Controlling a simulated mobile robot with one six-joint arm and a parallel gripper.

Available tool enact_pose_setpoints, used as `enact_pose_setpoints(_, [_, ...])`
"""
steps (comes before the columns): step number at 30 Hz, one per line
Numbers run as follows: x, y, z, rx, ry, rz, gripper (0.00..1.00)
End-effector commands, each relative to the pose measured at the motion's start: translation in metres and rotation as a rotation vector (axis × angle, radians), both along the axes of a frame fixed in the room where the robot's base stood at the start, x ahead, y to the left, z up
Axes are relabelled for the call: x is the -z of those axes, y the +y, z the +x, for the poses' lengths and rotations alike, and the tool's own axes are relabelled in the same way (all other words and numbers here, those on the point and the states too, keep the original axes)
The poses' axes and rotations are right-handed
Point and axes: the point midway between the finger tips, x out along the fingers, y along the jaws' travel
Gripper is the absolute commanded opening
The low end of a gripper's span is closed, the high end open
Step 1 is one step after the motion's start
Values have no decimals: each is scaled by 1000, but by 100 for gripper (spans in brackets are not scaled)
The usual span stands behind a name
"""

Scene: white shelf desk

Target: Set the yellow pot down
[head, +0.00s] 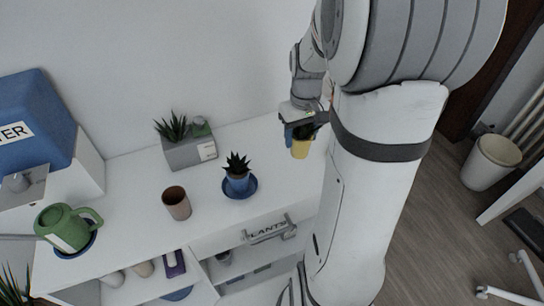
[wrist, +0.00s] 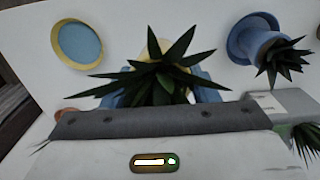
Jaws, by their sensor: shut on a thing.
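The yellow pot (head: 301,149) hangs in my gripper (head: 300,131) near the right end of the white desk in the head view. My gripper is shut on it. A gap between pot and desk is hard to judge. In the wrist view a spiky dark green plant (wrist: 163,76) rises from the pot and hides most of it, between the blue fingers of my gripper (wrist: 160,92). A round saucer with a yellow rim and blue inside (wrist: 79,43) lies empty on the white surface, up and left of the plant. My arm covers that area in the head view.
A blue pot (head: 238,183) with a plant stands on a blue saucer (head: 254,190). A brown cup (head: 177,204), a grey planter (head: 190,153), a green watering can (head: 65,229) and a blue box (head: 35,118) stand further left on the white desk (head: 265,149).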

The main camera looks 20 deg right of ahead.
Motion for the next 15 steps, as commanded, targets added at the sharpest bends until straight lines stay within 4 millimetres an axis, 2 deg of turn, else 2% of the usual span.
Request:
enact_pose_setpoints(3, [26, 3, 0, -6, 5, 2, 23])
enact_pose_setpoints(6, [41, 4, 1, -9, 3, 1, 23])
enact_pose_setpoints(11, [56, 4, 1, -11, 2, 1, 23])
enact_pose_setpoints(15, [77, 5, 2, -11, 3, 1, 23])
